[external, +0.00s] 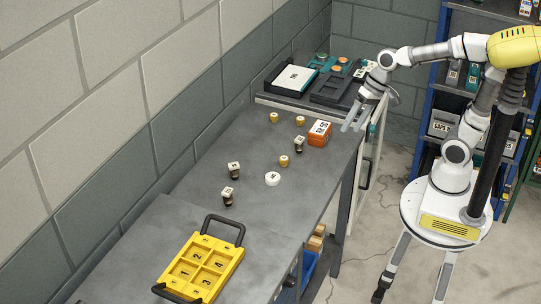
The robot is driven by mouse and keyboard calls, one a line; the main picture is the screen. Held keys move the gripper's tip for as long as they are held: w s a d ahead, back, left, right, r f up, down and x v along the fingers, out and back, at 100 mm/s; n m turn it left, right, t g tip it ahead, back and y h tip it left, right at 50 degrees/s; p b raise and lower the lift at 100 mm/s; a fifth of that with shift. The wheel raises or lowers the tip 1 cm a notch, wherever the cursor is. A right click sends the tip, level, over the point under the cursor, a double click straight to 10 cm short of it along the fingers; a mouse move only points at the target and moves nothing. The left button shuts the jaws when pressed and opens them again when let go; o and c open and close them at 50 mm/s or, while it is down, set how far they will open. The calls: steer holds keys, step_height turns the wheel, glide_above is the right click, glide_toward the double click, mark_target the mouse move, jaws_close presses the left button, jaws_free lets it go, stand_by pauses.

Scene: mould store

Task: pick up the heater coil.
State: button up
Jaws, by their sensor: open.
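No part can be told for certain as the heater coil at this size. Candidates on the grey bench (200,210) are small brass-coloured cylinders, one at the back left (274,118), one right of it (300,120) and one nearer the middle (284,160). Dark pieces with pale, marked tops also stand there: one behind (299,145), one left (234,169) and one in front (228,197). My gripper (354,117) is open and empty, pointing down around the bench's right edge, to the right of these parts and touching none.
An orange labelled box (320,133) stands near the bench's right edge, close to my gripper. A white disc (272,179) lies mid-bench. A yellow numbered tray (219,257) with black handles is in front. Dark trays (331,91) fill the back. A blue shelf (425,105) stands right.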

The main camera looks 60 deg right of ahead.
steer(key=w+a+f+m+y+b, duration=0.25)
steer(key=w+a+f+m, duration=0.2)
steer(key=w, duration=0.25)
steer(key=w+a+f+m+y+b, duration=0.1)
steer(key=w+a+f+m+y, duration=0.3)
steer(key=w, duration=0.3)
steer(key=m+t+y+b, duration=0.2)
steer(key=m+b, duration=0.1)
steer(key=m, duration=0.7)
glide_toward(222, 208)
steer(key=a, duration=0.1)
steer(key=w+a+b, duration=0.1)
steer(key=a, duration=0.1)
steer(key=shift+w+a+f, duration=0.1)
steer(key=shift+w+a, duration=0.05)
steer(key=shift+a, duration=0.05)
steer(key=shift+w+r+x, duration=0.1)
steer(key=shift+r+x, duration=0.1)
steer(key=shift+x, duration=1.3)
steer(key=shift+w+r+x, duration=0.1)
steer(key=shift+r+x, duration=0.1)
steer(key=shift+x, duration=1.25)
steer(key=shift+a, duration=0.1)
jaws_close()
